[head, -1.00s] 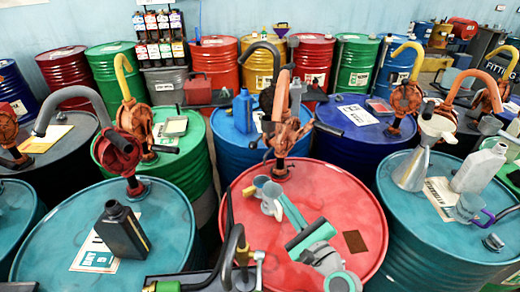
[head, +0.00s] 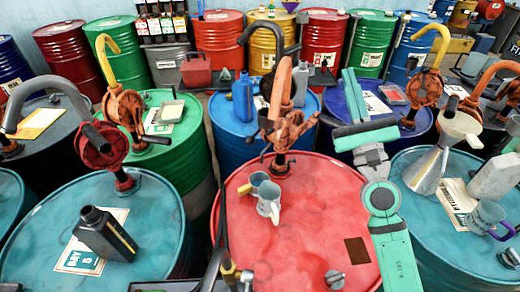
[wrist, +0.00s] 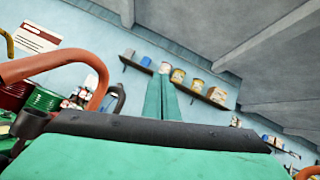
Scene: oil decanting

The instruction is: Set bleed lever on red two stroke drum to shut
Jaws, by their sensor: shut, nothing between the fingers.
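The red drum (head: 310,225) stands in the middle of the head view, with an orange rotary pump (head: 282,130) at the back of its lid. The pump has small arms and a dark handle, but I cannot tell which part is the bleed lever or how it is set. A small orange-red piece (head: 244,189) shows left of the mugs. My gripper (head: 348,74) is shut and empty, pointing up and away, right of the pump and apart from it. In the wrist view, its green fingers (wrist: 167,82) are together, facing the wall and shelves.
Two grey mugs (head: 267,199), a brown patch (head: 357,251) and a grey cap (head: 334,279) are on the red lid. A funnel (head: 431,165) stands on the teal drum at right. A dark bottle (head: 105,233) stands on the left teal drum. Dark hoses and fittings (head: 228,270) are in front.

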